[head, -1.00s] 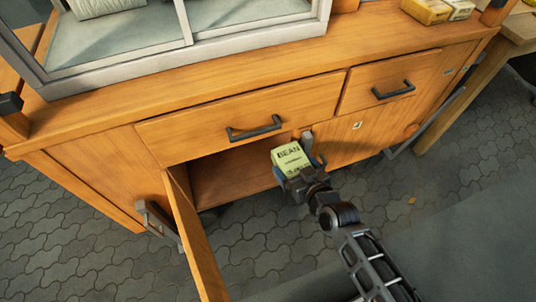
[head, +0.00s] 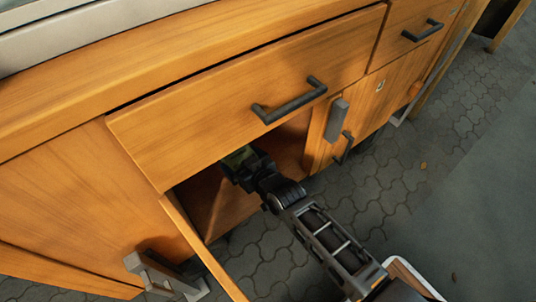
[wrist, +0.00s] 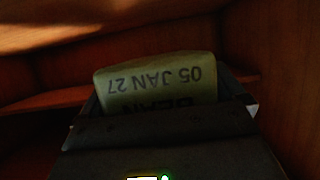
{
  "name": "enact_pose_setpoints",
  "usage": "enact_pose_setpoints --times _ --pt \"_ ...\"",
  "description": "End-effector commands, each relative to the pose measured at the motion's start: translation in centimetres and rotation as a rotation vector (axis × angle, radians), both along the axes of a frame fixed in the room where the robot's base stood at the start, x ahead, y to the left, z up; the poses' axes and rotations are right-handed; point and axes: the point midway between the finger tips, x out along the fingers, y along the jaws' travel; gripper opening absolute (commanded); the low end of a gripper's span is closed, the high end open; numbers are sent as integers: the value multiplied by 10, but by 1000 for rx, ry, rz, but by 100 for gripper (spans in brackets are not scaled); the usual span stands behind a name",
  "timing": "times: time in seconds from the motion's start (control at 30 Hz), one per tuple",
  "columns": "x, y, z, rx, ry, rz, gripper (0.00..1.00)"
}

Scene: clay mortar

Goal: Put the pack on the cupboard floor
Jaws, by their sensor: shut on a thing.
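The pack (wrist: 155,82) is yellow-green with dark print, "05 JAN 27" upside down in the wrist view. My gripper (head: 240,160) is shut on it and reaches into the open cupboard below the drawer. In the head view only a dim part of the pack (head: 238,156) shows. The cupboard floor (head: 215,215) is wooden and partly hidden by my arm and the open door (head: 205,250). In the wrist view the dark cupboard interior surrounds the pack. I cannot tell whether the pack touches the floor.
The open door stands on the left of the opening. A drawer front with a dark handle (head: 289,100) lies just above my gripper.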

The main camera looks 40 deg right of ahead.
Motion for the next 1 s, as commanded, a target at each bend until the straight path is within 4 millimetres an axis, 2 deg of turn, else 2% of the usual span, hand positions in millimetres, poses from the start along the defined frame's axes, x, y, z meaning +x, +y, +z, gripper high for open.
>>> enact_pose_setpoints --times 0.03,0.2,0.3,0.47,0.7,1.0 --pt "0 0 -11 0 1 0 58" --pt "0 0 -43 0 2 1 58" --pt "0 0 -55 0 0 0 58" --pt "0 0 -63 0 0 1 58" --pt "0 1 -95 1 1 2 58" --pt "0 0 -96 0 -1 1 58"
